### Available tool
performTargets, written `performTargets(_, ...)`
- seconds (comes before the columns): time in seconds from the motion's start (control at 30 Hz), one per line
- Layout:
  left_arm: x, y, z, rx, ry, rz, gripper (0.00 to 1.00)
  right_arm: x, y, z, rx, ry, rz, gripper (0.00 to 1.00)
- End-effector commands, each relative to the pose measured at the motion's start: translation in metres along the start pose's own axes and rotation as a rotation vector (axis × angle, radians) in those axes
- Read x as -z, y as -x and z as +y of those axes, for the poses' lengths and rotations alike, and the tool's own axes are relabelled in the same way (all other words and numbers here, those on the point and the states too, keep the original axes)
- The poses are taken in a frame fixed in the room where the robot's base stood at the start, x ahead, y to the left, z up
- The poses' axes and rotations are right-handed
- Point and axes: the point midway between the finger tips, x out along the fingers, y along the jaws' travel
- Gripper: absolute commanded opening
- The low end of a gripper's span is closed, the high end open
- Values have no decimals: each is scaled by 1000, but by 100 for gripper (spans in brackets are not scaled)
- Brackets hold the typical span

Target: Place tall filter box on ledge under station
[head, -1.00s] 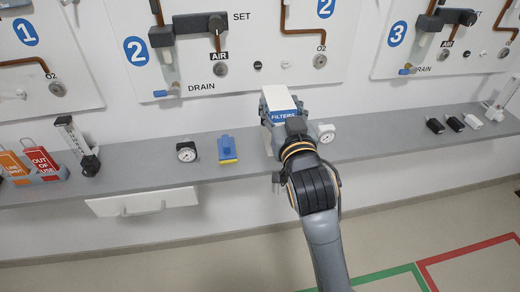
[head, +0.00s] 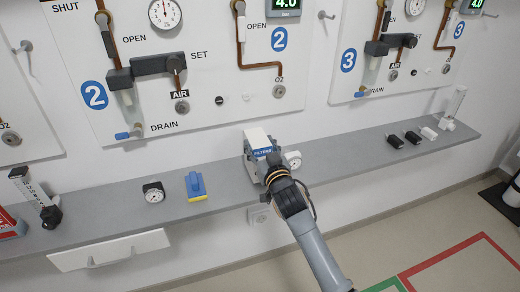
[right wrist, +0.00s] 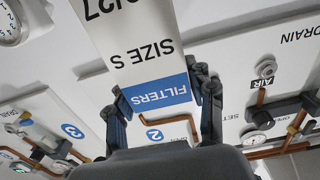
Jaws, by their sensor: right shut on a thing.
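The filter box (head: 257,138) is white with a blue FILTERS band. My right gripper (head: 262,166) is shut on it at the grey ledge (head: 345,160), below the station 2 panel (head: 215,120). In the right wrist view, the box (right wrist: 135,50) stands between the two fingers of the gripper (right wrist: 163,104), with its SIZE S print upside down. The gripper hides the lower part of the box in the head view, so I cannot tell whether it touches the ledge. My left gripper is not in view.
A round gauge (head: 293,160) is close to the right of the box. A blue and yellow block (head: 195,186) and another gauge (head: 153,192) are to the left. Black pieces (head: 395,141) lie farther right. The ledge between the right gauge and these is clear.

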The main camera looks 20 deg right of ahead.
Motion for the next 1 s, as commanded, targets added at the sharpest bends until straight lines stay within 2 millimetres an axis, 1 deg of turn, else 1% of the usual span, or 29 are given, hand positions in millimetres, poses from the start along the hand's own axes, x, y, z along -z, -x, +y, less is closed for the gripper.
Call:
performTargets(0.03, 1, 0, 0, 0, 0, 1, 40, -6, 0, 0, -1, 0, 1, 0)
performTargets(0.1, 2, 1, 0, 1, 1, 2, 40, -10, 0, 0, 0, -2, 3, 0)
performTargets(0.37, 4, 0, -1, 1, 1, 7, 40, -12, 0, 0, 0, -1, 4, 0)
performTargets(0.47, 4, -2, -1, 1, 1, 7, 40, -15, 0, 0, 0, -1, 3, 0)
performTargets(0.5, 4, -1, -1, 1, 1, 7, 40, -16, 0, 0, 0, -1, 1, 58)
performTargets(0.6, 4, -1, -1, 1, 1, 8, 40, -15, 0, 0, 0, -1, 1, 77)
performTargets(1.0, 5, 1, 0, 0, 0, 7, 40, -12, 2, 0, 0, 0, 1, 77)
